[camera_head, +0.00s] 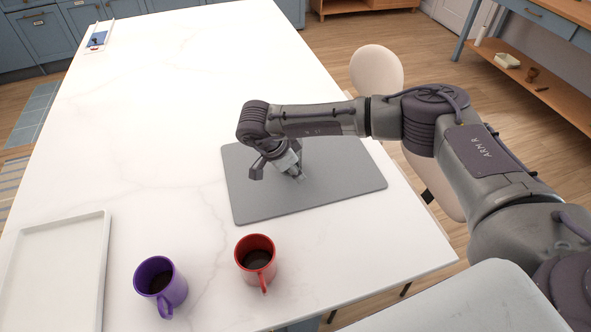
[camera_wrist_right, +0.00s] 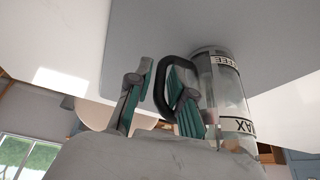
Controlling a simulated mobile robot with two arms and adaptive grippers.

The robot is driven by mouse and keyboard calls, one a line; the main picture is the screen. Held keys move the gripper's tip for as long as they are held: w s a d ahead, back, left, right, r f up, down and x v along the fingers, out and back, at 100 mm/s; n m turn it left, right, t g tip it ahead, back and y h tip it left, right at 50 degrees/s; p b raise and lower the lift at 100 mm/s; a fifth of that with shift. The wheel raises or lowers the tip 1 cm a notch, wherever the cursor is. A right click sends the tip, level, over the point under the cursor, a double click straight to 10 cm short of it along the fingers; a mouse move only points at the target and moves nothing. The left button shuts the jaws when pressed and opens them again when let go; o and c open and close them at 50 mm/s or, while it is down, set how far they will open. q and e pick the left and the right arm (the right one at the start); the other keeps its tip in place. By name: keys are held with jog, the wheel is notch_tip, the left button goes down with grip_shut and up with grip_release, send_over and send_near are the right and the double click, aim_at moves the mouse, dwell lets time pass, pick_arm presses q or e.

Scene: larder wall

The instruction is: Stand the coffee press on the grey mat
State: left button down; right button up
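The coffee press is a clear glass cylinder (camera_wrist_right: 231,92) with dark lettering bands and a black loop handle (camera_wrist_right: 161,88). In the right wrist view its end overlaps the grey mat, and it looks to stand upright there; contact is hard to confirm. The grey mat (camera_head: 350,188) lies on the white table near its right edge. My right gripper (camera_head: 277,173) is over the mat, fingers apart. In the wrist view the handle passes between the two fingers, with gaps visible. In the head view my arm and gripper hide most of the press. My left gripper is not in view.
A purple mug (camera_head: 161,284) and a red mug (camera_head: 256,259) stand at the table's near side, in front of the mat. A white tray (camera_head: 104,258) lies at the left. A small tray (camera_head: 98,37) is at the far left. The table's middle is clear.

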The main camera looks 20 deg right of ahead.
jog(key=shift+o, duration=0.7)
jog(key=shift+r, duration=0.2)
jog(key=b+v, duration=0.4)
jog(key=v, duration=0.8)
